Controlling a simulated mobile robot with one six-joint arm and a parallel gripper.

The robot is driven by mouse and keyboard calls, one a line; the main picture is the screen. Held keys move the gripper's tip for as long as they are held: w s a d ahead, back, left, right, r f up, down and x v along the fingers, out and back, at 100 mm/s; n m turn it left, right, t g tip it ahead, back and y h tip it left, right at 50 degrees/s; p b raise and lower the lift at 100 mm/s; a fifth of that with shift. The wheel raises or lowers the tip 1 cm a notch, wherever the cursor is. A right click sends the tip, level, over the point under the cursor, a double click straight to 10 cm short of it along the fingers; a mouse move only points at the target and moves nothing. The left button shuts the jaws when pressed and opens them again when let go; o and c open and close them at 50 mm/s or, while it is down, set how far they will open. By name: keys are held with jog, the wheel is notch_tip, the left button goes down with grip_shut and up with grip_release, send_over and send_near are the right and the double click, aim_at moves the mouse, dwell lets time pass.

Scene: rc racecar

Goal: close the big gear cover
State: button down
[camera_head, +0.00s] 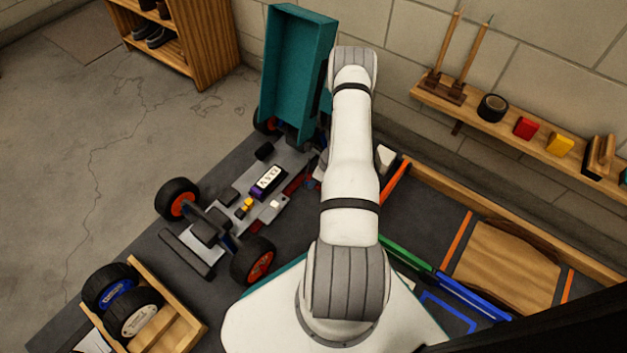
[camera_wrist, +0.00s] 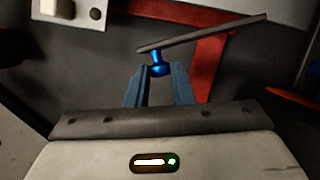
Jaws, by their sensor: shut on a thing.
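In the wrist view, my gripper (camera_wrist: 157,77) is shut on a small shiny blue knob (camera_wrist: 157,56). The knob is joined to a thin dark grey plate (camera_wrist: 208,32), seen nearly edge-on and tilted up to the right, which looks like the big gear cover. The fingers are on the knob, just below the plate in the picture. In the head view, the racecar (camera_head: 228,200) stands on the dark table with its teal body shell (camera_head: 297,70) raised open. My arm hides my gripper and the cover there.
A red bar (camera_wrist: 208,65) runs behind the plate in the wrist view. A wooden crate with wheels (camera_head: 150,310) stands at the lower left. Wood-edged trays (camera_head: 500,270) are on the right, below a wall shelf (camera_head: 520,125).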

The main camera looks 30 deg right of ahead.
jog(key=c, duration=1.3)
grip_release()
jog(key=shift+o, duration=0.2)
jog(key=p+v, duration=0.3)
jog(key=v, duration=0.4)
jog(key=shift+d+r, duration=0.15)
jog(key=shift+r, duration=0.2)
jog(key=shift+s, duration=0.1)
jog(key=shift+c, duration=0.5)
